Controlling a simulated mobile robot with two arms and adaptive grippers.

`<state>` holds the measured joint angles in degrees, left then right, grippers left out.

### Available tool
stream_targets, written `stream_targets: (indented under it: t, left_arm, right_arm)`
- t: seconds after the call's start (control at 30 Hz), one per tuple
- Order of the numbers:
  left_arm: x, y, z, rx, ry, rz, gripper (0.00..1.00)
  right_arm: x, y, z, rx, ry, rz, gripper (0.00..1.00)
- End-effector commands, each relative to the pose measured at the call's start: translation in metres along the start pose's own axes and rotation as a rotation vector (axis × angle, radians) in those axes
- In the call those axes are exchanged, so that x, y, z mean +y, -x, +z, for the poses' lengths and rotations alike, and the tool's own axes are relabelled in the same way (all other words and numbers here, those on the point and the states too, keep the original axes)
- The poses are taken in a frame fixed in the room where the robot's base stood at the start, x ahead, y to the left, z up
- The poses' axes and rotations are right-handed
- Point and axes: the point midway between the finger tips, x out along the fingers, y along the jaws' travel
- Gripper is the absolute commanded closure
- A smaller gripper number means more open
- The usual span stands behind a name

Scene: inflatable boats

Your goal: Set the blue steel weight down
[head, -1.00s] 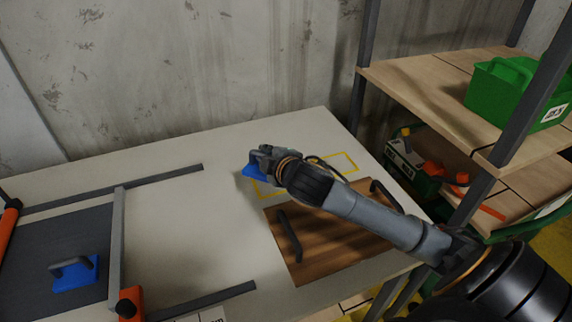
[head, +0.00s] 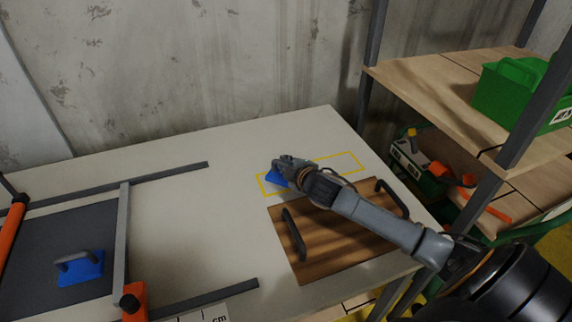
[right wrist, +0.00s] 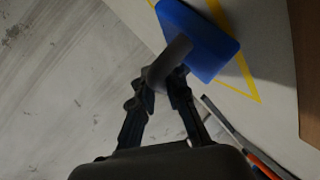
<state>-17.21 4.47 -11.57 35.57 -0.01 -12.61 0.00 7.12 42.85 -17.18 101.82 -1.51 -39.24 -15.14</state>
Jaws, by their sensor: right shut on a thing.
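My right gripper (head: 286,168) is shut on the dark handle of a blue steel weight (head: 274,180). The weight is at the left end of a yellow outlined rectangle (head: 338,157) on the pale table. In the right wrist view the fingers (right wrist: 160,92) close on the handle and the blue base (right wrist: 205,38) overlaps the yellow line. I cannot tell whether the base touches the table. A second blue weight (head: 85,272) with a grey handle rests on the dark mat (head: 45,235) at left. My left gripper is not in view.
A brown wooden board (head: 335,240) with two dark handles lies just in front of the outline. A grey rail frame (head: 125,240) with orange parts surrounds the mat. Shelves with a green crate (head: 515,92) stand at right. The table between frame and board is clear.

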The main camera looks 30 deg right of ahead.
Motion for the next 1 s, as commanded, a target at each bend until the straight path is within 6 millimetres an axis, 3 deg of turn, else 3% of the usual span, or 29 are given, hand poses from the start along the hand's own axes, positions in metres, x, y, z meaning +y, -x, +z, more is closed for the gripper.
stream_targets:
  t: [0.37, 0.4, 0.5, 0.87, 1.0]
  left_arm:
    - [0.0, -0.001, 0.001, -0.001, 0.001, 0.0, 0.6]
    - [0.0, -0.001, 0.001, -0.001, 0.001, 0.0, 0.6]
    - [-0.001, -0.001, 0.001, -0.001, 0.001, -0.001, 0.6]
    - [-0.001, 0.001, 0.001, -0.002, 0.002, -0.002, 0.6]
    - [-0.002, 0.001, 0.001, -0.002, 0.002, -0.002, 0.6]
  right_arm:
    - [0.001, -0.002, -0.001, 0.006, 0.0, 0.01, 1.0]
    - [-0.003, -0.002, 0.002, 0.001, -0.001, 0.003, 0.83]
    - [-0.003, -0.002, 0.002, 0.001, 0.0, 0.002, 0.64]
    - [-0.001, 0.0, 0.001, 0.001, 0.0, 0.003, 0.64]
    - [-0.002, 0.014, 0.002, 0.001, 0.001, 0.001, 0.64]
